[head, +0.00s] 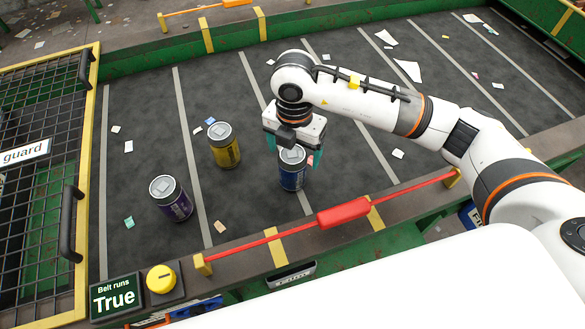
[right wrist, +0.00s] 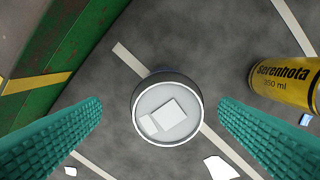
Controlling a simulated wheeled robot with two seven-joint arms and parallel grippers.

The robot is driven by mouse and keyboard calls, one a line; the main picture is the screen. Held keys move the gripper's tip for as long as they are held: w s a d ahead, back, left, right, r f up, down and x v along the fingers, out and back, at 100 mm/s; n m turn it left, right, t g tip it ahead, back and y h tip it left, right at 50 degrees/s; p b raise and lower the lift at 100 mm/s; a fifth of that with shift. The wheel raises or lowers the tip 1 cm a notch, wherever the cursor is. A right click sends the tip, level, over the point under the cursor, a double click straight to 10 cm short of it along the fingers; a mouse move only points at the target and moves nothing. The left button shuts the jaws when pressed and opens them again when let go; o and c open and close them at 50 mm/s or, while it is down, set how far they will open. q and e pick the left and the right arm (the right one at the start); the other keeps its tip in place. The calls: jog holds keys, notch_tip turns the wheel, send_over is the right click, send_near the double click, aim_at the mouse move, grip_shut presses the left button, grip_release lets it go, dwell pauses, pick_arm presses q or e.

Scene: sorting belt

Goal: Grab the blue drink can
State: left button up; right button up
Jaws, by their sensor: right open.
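The blue drink can (head: 292,171) stands upright on the dark belt in the head view. My right gripper (head: 290,150) is open above it, with its teal fingers on either side of the can's top. In the right wrist view the can's grey lid (right wrist: 167,110) shows from above, between the two open fingers (right wrist: 160,120), with gaps on both sides. A yellow can (head: 223,146) and a purple can (head: 171,198) stand upright to the left. The yellow can also shows in the right wrist view (right wrist: 288,84), labelled "serenhota". My left gripper is not in view.
The belt (head: 140,100) has pale cross lines and scattered paper scraps. A red bar (head: 343,211) runs along the near edge. A black mesh guard (head: 35,190) stands at left. A sign (head: 115,297) reads "Belt runs True", beside a yellow button (head: 160,279).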

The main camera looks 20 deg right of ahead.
jog(key=shift+f, duration=0.85)
jog(key=f, duration=0.1)
jog(key=f+p, duration=0.1)
jog(key=f, duration=0.1)
jog(key=f+p, duration=0.1)
jog(key=f, duration=0.1)
jog(key=shift+w+a, duration=0.1)
jog(key=shift+w, duration=0.25)
jog(key=shift+f, duration=0.25)
jog(key=c, duration=1)
